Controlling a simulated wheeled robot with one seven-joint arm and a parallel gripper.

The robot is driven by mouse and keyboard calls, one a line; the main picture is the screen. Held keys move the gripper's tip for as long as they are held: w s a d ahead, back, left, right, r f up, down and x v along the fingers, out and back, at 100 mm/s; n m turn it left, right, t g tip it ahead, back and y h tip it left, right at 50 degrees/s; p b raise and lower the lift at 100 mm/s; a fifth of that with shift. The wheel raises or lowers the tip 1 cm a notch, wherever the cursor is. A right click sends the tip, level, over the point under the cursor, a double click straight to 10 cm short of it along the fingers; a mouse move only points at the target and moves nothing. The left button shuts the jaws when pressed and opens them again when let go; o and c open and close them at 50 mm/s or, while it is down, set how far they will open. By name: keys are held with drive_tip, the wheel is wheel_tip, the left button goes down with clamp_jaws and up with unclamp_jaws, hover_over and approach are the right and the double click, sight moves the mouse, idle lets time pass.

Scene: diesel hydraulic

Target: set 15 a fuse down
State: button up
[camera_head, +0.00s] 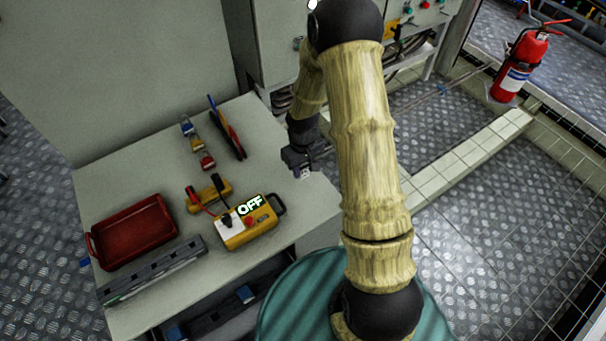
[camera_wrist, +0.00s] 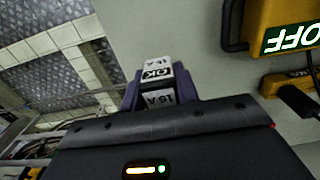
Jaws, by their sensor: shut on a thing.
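The 15 A fuse (camera_wrist: 157,73) is a small white block with black labels reading "OK" and "15 A" in the wrist view. My gripper (camera_wrist: 156,92) is shut on it, with a purple finger on each side. In the head view my gripper (camera_head: 303,172) is over the right edge of the grey table (camera_head: 290,215), to the right of the other items. The fuse shows there only as a small pale spot at the fingertips. I cannot tell how high it is above the tabletop.
A red tray (camera_head: 133,232) is at left. Bare tabletop lies between the tester and my gripper.

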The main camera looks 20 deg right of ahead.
sight(303, 175)
drive_tip(key=shift+f+b, duration=0.45)
drive_tip(key=shift+f, duration=1.4)
drive_tip(key=shift+f, duration=0.15)
drive_tip(key=o, duration=1)
wheel_tip(303, 175, up, 12)
drive_tip(key=p, duration=0.3)
drive_tip(key=shift+f, duration=0.25)
drive_tip(key=shift+r, duration=0.45)
